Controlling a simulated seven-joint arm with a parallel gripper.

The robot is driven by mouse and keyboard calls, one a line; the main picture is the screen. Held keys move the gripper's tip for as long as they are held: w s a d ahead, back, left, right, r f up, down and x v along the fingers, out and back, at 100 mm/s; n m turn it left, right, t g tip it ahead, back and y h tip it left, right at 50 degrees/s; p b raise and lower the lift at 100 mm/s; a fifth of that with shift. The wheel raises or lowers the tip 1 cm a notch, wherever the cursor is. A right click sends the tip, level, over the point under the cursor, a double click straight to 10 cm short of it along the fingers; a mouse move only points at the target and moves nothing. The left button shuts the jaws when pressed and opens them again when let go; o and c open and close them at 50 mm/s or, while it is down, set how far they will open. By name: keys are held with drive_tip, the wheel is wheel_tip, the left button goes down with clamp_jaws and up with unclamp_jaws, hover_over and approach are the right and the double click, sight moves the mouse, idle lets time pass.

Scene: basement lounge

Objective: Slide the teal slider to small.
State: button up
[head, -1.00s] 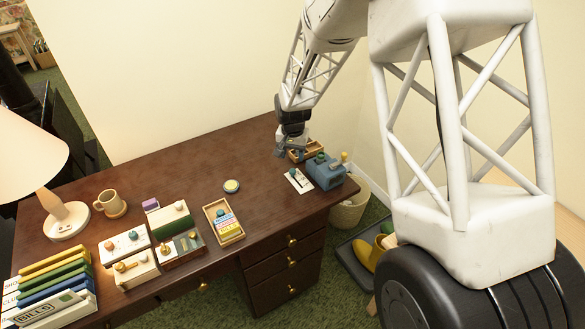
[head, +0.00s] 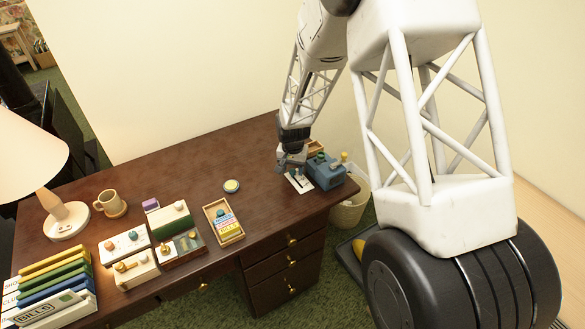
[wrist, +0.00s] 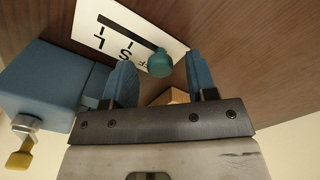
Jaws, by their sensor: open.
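The teal slider knob (wrist: 160,64) is a round knob on a white plate (wrist: 112,22) with a dark slot and black letters, among them L and S. The knob sits at the end of the slot nearest my gripper, by a partly hidden mark. The plate also shows in the head view (head: 300,184), where my gripper largely covers the knob. My gripper (wrist: 159,60) is open, with one blue finger on each side of the knob. I cannot tell whether either finger touches it. In the head view my gripper (head: 291,165) is low over the plate's back end.
A blue box (head: 326,173) with a yellow-tipped lever stands close beside the plate; it fills the left of the wrist view (wrist: 45,85). A wooden tray (head: 316,147) is behind it. A card tray (head: 236,236) and a round tin (head: 231,186) are to the left, with clear desk between.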

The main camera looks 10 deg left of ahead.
clamp_jaws()
drive_tip(key=shift+s+d, duration=1)
drive_tip(key=shift+d, duration=0.05)
unclamp_jaws()
drive_tip(key=shift+r, duration=0.1)
